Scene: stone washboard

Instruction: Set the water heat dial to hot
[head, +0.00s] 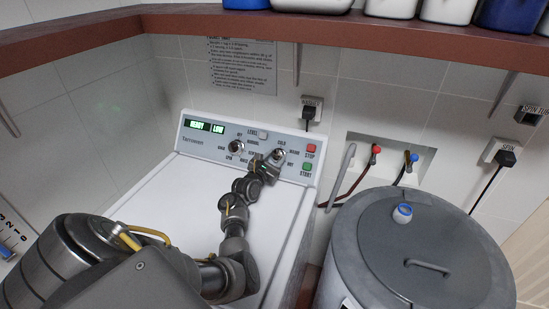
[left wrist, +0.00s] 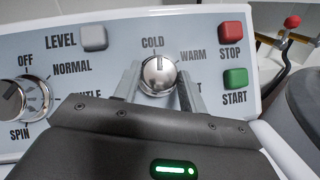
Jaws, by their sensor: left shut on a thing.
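The water heat dial (left wrist: 158,76) is a round silver knob on the washer's light control panel; it also shows in the head view (head: 277,155). My right gripper is not in view.
A second knob (left wrist: 25,98) with OFF, NORMAL and SPIN sits left. The grey LEVEL button (left wrist: 94,38), red STOP button (left wrist: 231,33) and green START button (left wrist: 235,78) are near. A lidded grey tub (head: 420,250) stands right of the washer. A brown shelf (head: 350,32) runs above.

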